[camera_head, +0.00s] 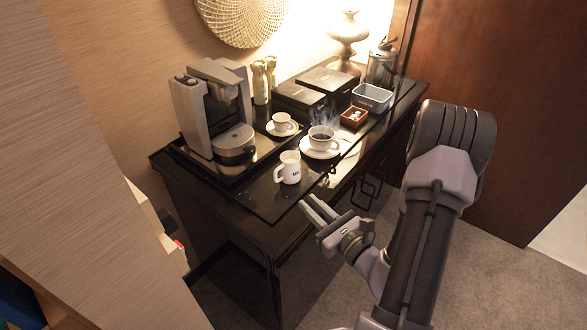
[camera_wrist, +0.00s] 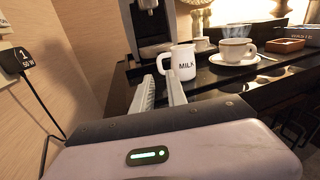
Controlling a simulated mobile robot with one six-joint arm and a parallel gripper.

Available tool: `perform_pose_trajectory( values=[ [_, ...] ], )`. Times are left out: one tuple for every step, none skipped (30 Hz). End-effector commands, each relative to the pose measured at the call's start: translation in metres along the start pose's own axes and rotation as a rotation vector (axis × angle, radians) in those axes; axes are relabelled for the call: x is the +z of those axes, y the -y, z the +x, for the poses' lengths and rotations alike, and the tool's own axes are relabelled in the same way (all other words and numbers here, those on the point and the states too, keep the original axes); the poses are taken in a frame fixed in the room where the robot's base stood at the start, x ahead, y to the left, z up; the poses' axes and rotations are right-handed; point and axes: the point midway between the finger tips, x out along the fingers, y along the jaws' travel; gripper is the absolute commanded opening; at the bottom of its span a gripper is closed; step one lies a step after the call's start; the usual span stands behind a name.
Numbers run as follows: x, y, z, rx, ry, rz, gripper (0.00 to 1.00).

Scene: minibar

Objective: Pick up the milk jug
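The white milk jug (camera_head: 289,169) stands upright near the front edge of the black minibar counter, its handle on the left. In the wrist view the jug (camera_wrist: 181,63) shows the word MILK and stands beyond my fingers, a little to the right. My gripper (camera_head: 312,210) is in front of the counter, below and to the right of the jug, apart from it. In the wrist view its two pale fingers (camera_wrist: 160,90) have a gap between them with nothing in it.
A steaming coffee cup on a saucer (camera_head: 320,153) stands close right of the jug. A coffee machine (camera_head: 214,109) is behind left, with a smaller cup (camera_head: 282,122) beside it. A brown box (camera_head: 354,117) and grey waste bin (camera_head: 371,97) are farther right. The floor before the counter is clear.

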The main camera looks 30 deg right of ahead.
Motion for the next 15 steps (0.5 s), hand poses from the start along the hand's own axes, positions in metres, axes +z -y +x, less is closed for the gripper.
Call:
perform_pose_trajectory(
  values=[
    [0.000,-0.003,0.014,0.007,0.004,-0.004,0.18],
    [-0.001,-0.003,0.024,0.009,0.004,-0.004,0.18],
    [0.000,-0.003,0.036,0.009,0.005,-0.005,0.18],
    [0.000,-0.004,0.046,0.010,0.005,-0.006,0.18],
    [0.000,-0.004,0.055,0.011,0.005,-0.006,0.18],
    [0.000,-0.004,0.067,0.011,0.006,-0.006,0.18],
    [0.000,-0.004,0.075,0.011,0.005,-0.005,0.18],
    [0.000,-0.004,0.083,0.011,0.006,-0.004,0.18],
    [0.000,-0.004,0.091,0.010,0.005,-0.004,0.18],
    [0.000,-0.004,0.097,0.011,0.005,-0.004,0.18],
    [0.000,-0.004,0.101,0.009,0.004,-0.003,0.18],
    [0.000,-0.004,0.105,0.010,0.005,-0.003,0.18],
    [0.000,-0.004,0.108,0.008,0.005,-0.003,0.18],
    [-0.001,-0.004,0.111,0.009,0.004,-0.002,0.18],
    [-0.003,-0.005,0.117,0.010,0.004,-0.003,0.18]
  ],
)
